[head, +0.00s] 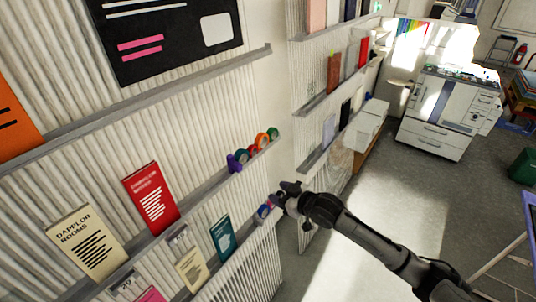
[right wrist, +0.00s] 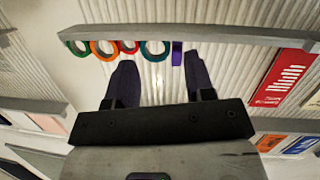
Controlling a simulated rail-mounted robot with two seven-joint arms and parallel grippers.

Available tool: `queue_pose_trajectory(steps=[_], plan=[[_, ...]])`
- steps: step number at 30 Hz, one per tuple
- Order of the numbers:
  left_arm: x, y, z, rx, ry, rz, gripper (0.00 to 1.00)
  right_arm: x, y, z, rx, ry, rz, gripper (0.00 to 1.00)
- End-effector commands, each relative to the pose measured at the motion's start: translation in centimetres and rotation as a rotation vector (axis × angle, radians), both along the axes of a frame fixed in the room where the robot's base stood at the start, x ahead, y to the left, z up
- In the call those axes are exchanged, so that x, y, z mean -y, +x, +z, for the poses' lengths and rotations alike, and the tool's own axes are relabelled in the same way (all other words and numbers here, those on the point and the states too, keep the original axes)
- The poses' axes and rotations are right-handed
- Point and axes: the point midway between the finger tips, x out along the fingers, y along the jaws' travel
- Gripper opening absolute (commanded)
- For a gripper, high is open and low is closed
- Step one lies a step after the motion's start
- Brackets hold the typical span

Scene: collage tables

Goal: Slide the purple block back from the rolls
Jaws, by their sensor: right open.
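The purple block (head: 233,163) stands on the middle grey ledge at the near end of a row of tape rolls. The teal roll (head: 241,156) is right beside it, then a red roll (head: 251,150), an orange roll (head: 262,140) and a green roll (head: 273,133). My right gripper (head: 281,191) is below and right of the row, apart from it. In the right wrist view its open, empty fingers (right wrist: 158,60) point toward the ledge. There the purple block (right wrist: 178,52) appears just left of the right fingertip. My left gripper is not in view.
The middle ledge (head: 205,190) also bears a red booklet (head: 150,198) and a cream booklet (head: 84,240). Open floor lies to the right.

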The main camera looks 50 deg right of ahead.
Motion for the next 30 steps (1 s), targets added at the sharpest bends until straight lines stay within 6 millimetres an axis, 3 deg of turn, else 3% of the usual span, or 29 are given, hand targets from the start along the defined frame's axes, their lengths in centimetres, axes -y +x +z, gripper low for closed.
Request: queue_pose_trajectory(steps=[7, 14, 30], plan=[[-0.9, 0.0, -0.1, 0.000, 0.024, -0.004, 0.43, -1.3, 0.7, 3.6, 0.239, 0.155, 0.069, 0.49], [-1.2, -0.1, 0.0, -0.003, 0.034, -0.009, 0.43, -1.6, 1.4, 4.7, 0.299, 0.195, 0.082, 0.49], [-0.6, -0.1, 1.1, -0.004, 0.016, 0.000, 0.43, -2.7, 9.8, 4.7, 0.296, 0.195, 0.080, 0.49]])
